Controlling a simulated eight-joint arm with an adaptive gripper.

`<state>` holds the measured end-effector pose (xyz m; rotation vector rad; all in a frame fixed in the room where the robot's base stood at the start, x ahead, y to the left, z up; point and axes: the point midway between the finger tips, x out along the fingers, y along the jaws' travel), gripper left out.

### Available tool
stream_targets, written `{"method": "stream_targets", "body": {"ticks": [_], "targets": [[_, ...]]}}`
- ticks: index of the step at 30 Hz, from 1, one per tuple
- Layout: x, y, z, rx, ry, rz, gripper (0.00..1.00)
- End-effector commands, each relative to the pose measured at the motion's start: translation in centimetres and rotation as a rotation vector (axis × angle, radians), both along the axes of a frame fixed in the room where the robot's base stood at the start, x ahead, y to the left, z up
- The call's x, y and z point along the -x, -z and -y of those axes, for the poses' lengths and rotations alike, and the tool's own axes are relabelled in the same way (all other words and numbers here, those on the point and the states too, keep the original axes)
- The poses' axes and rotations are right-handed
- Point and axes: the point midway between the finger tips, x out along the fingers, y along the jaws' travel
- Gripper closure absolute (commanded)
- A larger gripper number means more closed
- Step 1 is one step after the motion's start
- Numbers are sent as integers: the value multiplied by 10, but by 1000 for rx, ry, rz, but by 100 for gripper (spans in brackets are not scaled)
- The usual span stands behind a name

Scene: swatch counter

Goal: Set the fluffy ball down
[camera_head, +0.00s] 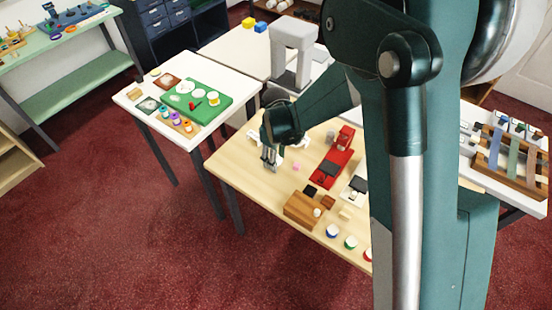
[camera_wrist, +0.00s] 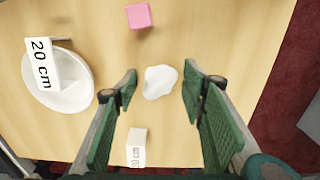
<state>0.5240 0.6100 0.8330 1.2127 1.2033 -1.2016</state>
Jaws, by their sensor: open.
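The fluffy ball, a small white uneven lump (camera_wrist: 159,82), shows in the wrist view against the pale wooden table (camera_wrist: 215,25). It lies between the two green fingers of my gripper (camera_wrist: 160,78), with a gap on each side, and neither finger touches it. My gripper is open. It appears to rest on the table, though its height is hard to judge. In the head view my gripper (camera_head: 269,158) points down over the left part of the wooden table (camera_head: 235,168); the ball cannot be made out there.
A white round dish (camera_wrist: 78,98) with a "20 cm" label (camera_wrist: 42,62) is left of the ball. A pink cube (camera_wrist: 139,15) lies above it, another label block (camera_wrist: 136,148) below. A red device (camera_head: 335,158) and a wooden block (camera_head: 302,210) stand farther right on the table.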

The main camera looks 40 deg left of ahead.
Motion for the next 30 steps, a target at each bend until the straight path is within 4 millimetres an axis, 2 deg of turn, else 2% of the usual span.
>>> {"method": "stream_targets", "body": {"ticks": [11, 17, 30], "targets": [[0, -11, 0, 0, 0, 0, 59], [0, -34, 0, 0, 0, 0, 59], [1, -98, 0, 0, 0, 0, 59]]}}
